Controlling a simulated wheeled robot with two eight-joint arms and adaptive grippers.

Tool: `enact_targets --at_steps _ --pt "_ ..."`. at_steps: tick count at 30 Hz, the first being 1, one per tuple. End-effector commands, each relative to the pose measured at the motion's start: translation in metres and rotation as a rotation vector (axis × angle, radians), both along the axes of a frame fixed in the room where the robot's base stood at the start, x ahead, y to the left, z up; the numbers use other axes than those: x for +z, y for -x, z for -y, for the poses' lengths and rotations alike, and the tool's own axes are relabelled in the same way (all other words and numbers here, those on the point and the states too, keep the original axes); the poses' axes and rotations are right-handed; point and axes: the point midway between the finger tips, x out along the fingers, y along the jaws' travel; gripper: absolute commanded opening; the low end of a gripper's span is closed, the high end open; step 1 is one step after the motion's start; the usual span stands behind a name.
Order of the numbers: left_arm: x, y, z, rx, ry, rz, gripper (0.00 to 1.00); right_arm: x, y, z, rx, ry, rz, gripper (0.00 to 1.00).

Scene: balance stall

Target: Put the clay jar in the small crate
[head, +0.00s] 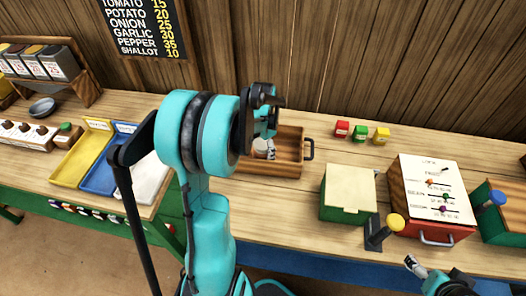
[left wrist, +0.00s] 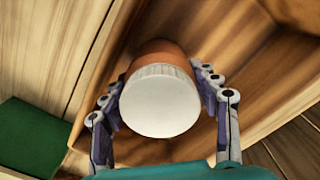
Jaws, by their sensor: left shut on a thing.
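The clay jar (left wrist: 160,52) has an orange-brown body and a ribbed white lid. My left gripper (left wrist: 162,98) is shut on it, with one finger on each side of the lid end. In the head view, the left gripper (head: 269,147) points down over the left part of the small wooden crate (head: 290,167), and my arm hides part of the jar and crate. The crate walls (left wrist: 262,62) surround the jar in the left wrist view. I cannot tell whether the jar touches the crate floor. My right gripper (head: 416,266) shows only partly at the lower right.
Small red (head: 342,129), green and yellow blocks sit behind. Yellow (head: 80,155), blue and white trays lie at left. A yellow-knobbed stand (head: 376,240) is near the front edge.

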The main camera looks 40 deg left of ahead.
Motion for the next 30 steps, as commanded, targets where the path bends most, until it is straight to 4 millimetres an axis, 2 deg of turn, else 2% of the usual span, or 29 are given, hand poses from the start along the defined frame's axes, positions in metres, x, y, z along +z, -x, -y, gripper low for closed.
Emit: enact_targets --at_steps 7,8,9,10,18,22,26,30 --pt "-0.003 0.0 0.0 0.0 0.0 0.0 0.22 -0.003 0.0 0.0 0.0 0.0 0.0 0.84" --pt "-0.002 0.0 0.0 0.0 0.0 0.0 0.69 -0.002 0.0 0.0 0.0 0.0 0.0 0.84" --pt "-0.002 0.0 0.0 0.0 0.0 0.0 0.79 -0.002 0.0 0.0 0.0 0.0 0.0 0.84" --pt "-0.002 0.0 0.0 0.0 0.0 0.0 0.81 -0.002 0.0 0.0 0.0 0.0 0.0 0.84" --pt "-0.002 0.0 0.0 0.0 0.0 0.0 0.81 -0.001 0.0 0.0 0.0 0.0 0.0 0.84" --pt "0.006 0.0 0.0 0.0 0.0 0.0 0.81 0.004 0.0 0.0 0.0 0.0 0.0 0.84" --pt "0.029 0.0 0.0 0.0 0.0 0.0 0.81 0.012 0.0 0.0 0.0 0.0 0.0 0.84" --pt "0.062 0.0 0.0 0.0 0.0 0.0 0.81 0.024 0.0 0.0 0.0 0.0 0.0 0.84"
